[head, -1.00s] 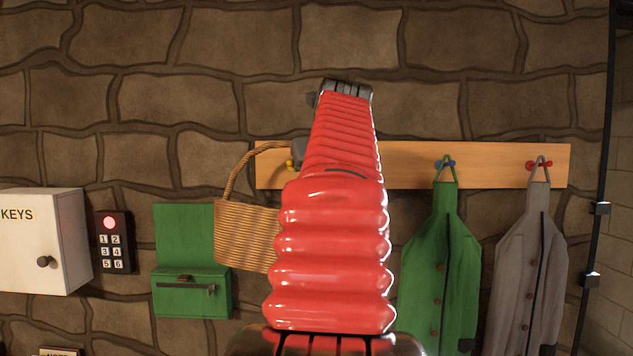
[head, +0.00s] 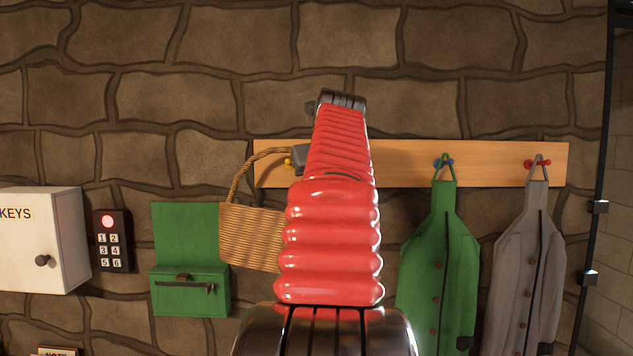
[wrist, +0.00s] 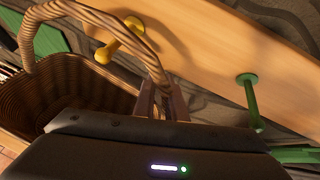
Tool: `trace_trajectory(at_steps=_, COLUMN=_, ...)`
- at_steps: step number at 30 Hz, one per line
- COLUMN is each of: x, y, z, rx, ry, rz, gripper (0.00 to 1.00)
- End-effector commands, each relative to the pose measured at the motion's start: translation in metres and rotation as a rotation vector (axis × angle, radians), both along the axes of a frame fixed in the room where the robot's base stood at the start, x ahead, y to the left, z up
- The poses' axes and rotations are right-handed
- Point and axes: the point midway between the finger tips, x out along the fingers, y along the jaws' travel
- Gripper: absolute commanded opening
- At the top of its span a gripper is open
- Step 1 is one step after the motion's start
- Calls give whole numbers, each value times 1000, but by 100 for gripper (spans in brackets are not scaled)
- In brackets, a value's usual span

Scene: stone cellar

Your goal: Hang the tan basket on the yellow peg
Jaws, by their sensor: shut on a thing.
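The tan basket (head: 250,237) hangs by its looped handle in front of the wall, left of my arm, which covers its right side. In the wrist view, my gripper (wrist: 160,100) is shut on the right part of the handle (wrist: 148,50). The yellow peg (head: 288,162) shows just under the handle's arch in the head view, partly hidden. In the wrist view, the yellow peg (wrist: 120,40) crosses the line of the handle, its knob within the arch. I cannot tell whether the handle rests on it. In the head view, my gripper (head: 298,157) is mostly hidden.
A wooden peg board (head: 400,165) holds a green coat (head: 438,265) on a blue peg and a grey coat (head: 525,265) on a red one. A green peg (wrist: 248,95) is bare. A green wall box (head: 190,290), keypad (head: 111,240) and key cabinet (head: 45,240) are left.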

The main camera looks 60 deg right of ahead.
Motion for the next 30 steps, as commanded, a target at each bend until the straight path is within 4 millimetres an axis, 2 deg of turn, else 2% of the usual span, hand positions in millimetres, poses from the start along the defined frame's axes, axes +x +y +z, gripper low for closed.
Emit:
trace_trajectory(at_steps=9, x=1, y=-1, z=-12, rx=0, ry=-1, rz=0, gripper=0)
trace_trajectory(at_steps=28, x=1, y=-2, z=-13, rx=0, ry=-1, rz=0, gripper=0)
trace_trajectory(at_steps=29, x=1, y=-2, z=-13, rx=0, ry=-1, rz=0, gripper=12)
trace_trajectory(at_steps=30, x=1, y=-2, z=-13, rx=0, ry=-1, rz=0, gripper=14)
